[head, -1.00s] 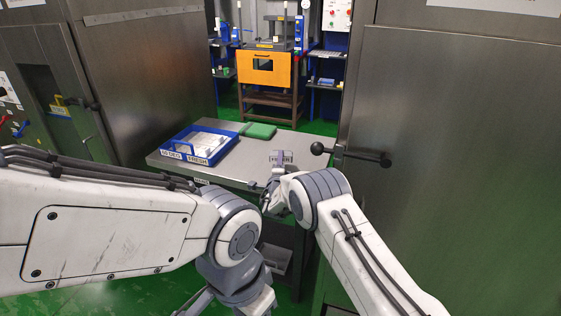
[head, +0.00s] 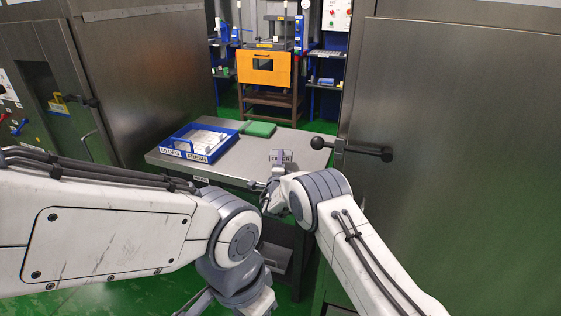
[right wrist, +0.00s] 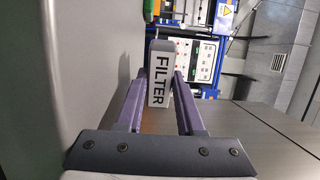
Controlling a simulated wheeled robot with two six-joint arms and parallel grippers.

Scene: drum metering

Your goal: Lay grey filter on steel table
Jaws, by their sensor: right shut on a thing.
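The grey filter (right wrist: 159,76) is a small block with "FILTER" on its pale face. In the right wrist view it stands between the two purple fingers of my right gripper (right wrist: 170,78), which is shut on it. In the head view the filter (head: 281,156) shows just beyond my right wrist, over the right part of the steel table (head: 228,172). I cannot tell whether it touches the tabletop.
A blue tray (head: 213,160) with labels on its front stands on the table's left part. A green flat item (head: 258,129) lies behind it. A black knobbed handle (head: 350,148) juts from the grey cabinet (head: 460,150) on the right. The tabletop's middle is clear.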

